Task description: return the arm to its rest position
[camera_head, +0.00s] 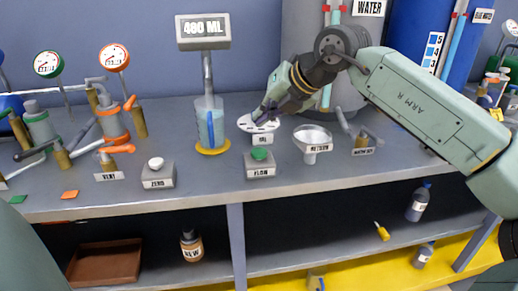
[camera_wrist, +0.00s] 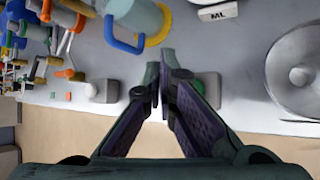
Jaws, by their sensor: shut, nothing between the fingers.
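My gripper (camera_head: 262,117) is at the end of my pale green arm, which reaches in from the right in the head view. The gripper hangs over the white dial plate (camera_head: 252,125) on the bench, close above it; I cannot tell whether it touches. In the wrist view my gripper (camera_wrist: 166,62) has its fingertips together with nothing between them. The green FLOW button (camera_head: 259,154) is just in front of it, and shows partly behind the right finger in the wrist view (camera_wrist: 208,88).
A clear jug with blue handle (camera_head: 210,125) stands left of my gripper under the 480 ML display (camera_head: 203,30). The RETURN funnel (camera_head: 312,138) is to the right. A ZERO button (camera_head: 157,166), valves and gauges fill the left. A grey tank (camera_head: 300,50) stands behind.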

